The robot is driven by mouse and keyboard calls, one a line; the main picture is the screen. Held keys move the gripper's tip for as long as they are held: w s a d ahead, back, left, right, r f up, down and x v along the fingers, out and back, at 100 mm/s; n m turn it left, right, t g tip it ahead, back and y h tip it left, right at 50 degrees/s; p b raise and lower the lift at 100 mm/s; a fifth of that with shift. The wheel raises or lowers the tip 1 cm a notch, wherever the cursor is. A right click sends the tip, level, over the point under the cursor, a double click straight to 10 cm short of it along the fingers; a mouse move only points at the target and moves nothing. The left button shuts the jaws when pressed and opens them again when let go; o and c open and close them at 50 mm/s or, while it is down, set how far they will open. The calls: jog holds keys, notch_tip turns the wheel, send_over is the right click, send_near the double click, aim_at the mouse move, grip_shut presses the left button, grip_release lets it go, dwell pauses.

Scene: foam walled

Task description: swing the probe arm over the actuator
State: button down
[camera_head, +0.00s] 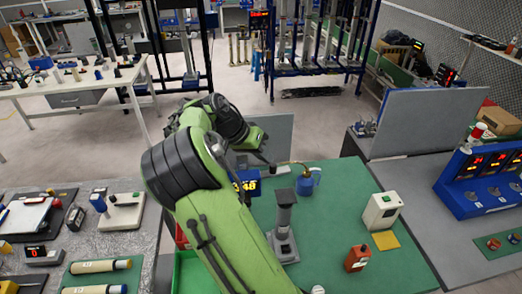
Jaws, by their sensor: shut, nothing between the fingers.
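My gripper (268,163) is small and dark at the end of my green arm, above the back left of the green mat (335,285). It is shut, with nothing seen held. A grey upright stand (283,222) with a dark cap and a broad foot is in front of it on the mat. I cannot tell whether this is the actuator. Contact with my fingers cannot be told. My arm hides part of the mat's left side.
A white box device (382,210), a yellow note (385,240) and an orange-red box (357,258) are on the right. A grey panel (425,122) rises behind. The mat's front middle is mostly clear.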

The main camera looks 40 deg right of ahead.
jog(key=shift+s, duration=0.35)
dwell(0.3)
jog(key=shift+a+r, duration=0.1)
jog(key=shift+r, duration=0.05)
jog(key=p+v, duration=0.1)
jog(key=v, duration=1.4)
jog(key=shift+a+r, duration=0.15)
jog(key=shift+r, duration=0.05)
